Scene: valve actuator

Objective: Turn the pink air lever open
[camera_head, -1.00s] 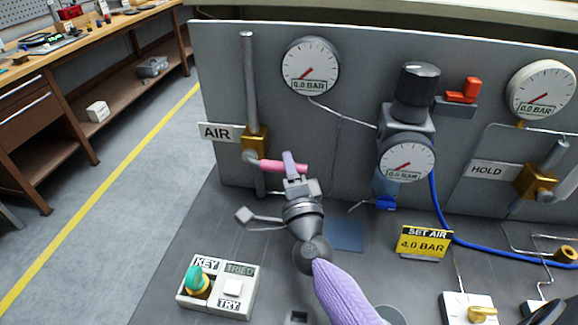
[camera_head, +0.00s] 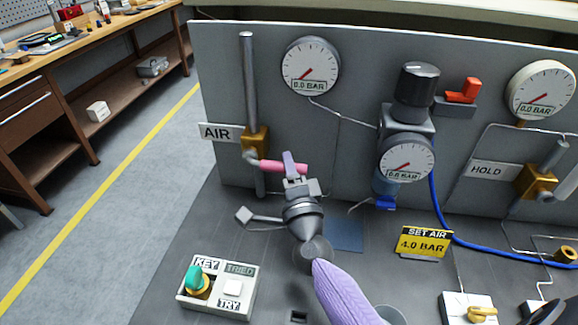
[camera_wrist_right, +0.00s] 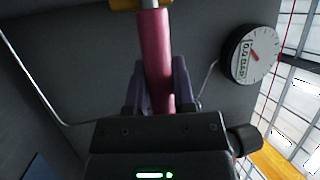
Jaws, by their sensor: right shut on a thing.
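The pink air lever (camera_head: 270,165) sticks out sideways to the right from the brass valve (camera_head: 254,141) beside the AIR label (camera_head: 217,132). My right gripper (camera_head: 290,167) is at the lever's outer end, with its fingers around it. In the right wrist view the pink lever (camera_wrist_right: 155,62) runs down between the two dark fingers, which are shut on it. The far finger is partly hidden in the head view. My left gripper is not in view.
A gauge (camera_head: 310,66) above the lever reads 0.0 BAR. The regulator (camera_head: 407,125) stands to the right. A key and TRY box (camera_head: 218,287) sits at the front left, and a SET AIR 4.0 BAR sign (camera_head: 425,242) at the front right.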

